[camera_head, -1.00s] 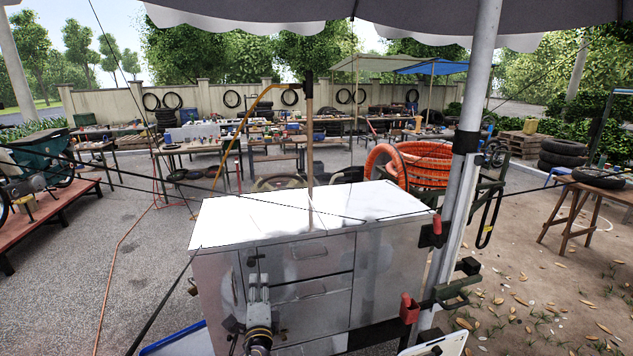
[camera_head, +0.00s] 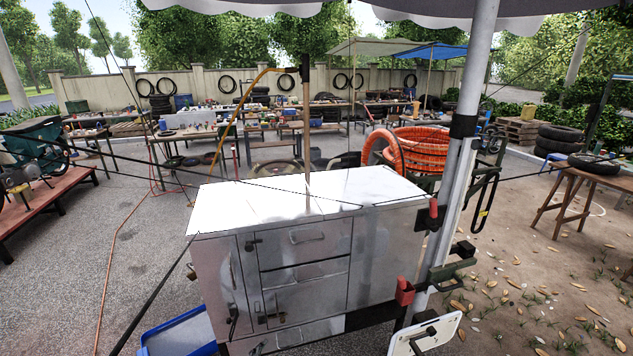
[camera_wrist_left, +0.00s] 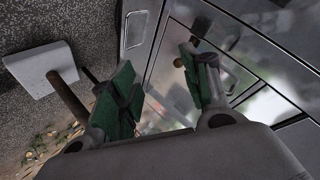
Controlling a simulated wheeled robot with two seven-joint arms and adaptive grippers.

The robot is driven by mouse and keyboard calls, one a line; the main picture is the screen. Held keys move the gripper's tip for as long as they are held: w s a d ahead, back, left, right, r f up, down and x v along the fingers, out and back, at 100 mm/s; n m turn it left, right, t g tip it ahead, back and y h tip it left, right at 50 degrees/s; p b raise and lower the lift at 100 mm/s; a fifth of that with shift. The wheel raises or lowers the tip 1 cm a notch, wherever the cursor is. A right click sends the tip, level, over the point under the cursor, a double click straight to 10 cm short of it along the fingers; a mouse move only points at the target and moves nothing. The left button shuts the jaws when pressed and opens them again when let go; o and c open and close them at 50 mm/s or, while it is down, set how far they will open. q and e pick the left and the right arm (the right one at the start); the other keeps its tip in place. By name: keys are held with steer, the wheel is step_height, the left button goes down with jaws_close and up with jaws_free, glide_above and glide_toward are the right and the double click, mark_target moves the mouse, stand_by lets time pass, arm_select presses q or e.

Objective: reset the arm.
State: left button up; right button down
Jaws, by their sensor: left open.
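My left gripper (camera_wrist_left: 158,88) shows in the left wrist view with its two green-padded fingers spread apart. Nothing is held between them. Behind the fingers is the shiny metal front of the cabinet cart (camera_wrist_left: 260,60), with a pull handle (camera_wrist_left: 135,30) at the upper left. I cannot tell how far the fingers are from the metal. In the head view the metal cart (camera_head: 320,195) stands upright with its drawers and door shut, and its white top is bare apart from a wooden pole (camera_head: 306,140) at it. Neither gripper shows in the head view.
A grey umbrella post (camera_head: 465,150) rises beside the cart's right side, with red-handled clamps (camera_head: 404,290) near it. An orange hose coil (camera_head: 415,150) stands behind. Open gravel is at the left.

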arm_select(q)
steer(key=s+a+f+n+g, duration=0.3)
steer(key=s+a+f, duration=0.1)
steer(key=s+f, duration=0.85)
steer(key=s+a+f+n+g, duration=0.3)
steer(key=s+a+f, duration=0.1)
steer(key=s+f, duration=0.8)
steer(key=s+f+g, duration=0.2)
steer(key=s+f, duration=0.3)
steer(key=s, duration=0.9)
steer(key=s+a+f+n+g+y+b, duration=0.1)
steer(key=s+f, duration=0.4)
steer(key=s, duration=0.9)
steer(key=shift+s+a+n+g, duration=0.15)
steer(key=shift+a+n+g, duration=0.15)
steer(key=shift+g, duration=0.3)
steer(key=shift+f, duration=0.1)
